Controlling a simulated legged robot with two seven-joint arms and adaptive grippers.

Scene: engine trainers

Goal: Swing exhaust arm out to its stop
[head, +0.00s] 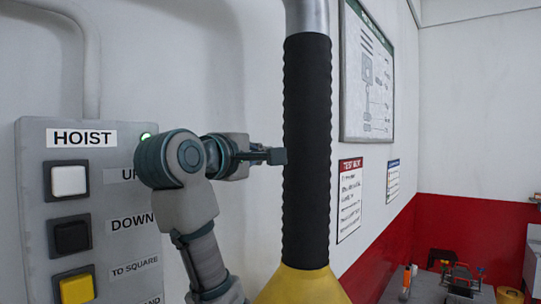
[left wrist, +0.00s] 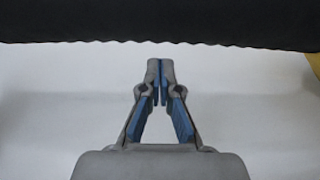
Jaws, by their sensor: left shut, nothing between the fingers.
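The exhaust arm shows as a black ribbed hose (head: 307,150) hanging upright, with a grey metal pipe (head: 306,16) above it and a yellow hood (head: 302,288) below. My left gripper (head: 280,156) is shut and empty, pointing right, with its tip at the left edge of the hose in the head view. In the left wrist view the shut fingertips (left wrist: 154,64) sit just short of the hose (left wrist: 160,22), which spans the top of the picture. I cannot tell whether they touch it. A bit of yellow (left wrist: 314,62) shows at the right edge. My right gripper is not in view.
A framed chart (head: 367,75) and two notices hang on the right wall. A bench with tools (head: 455,280) stands at lower right.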

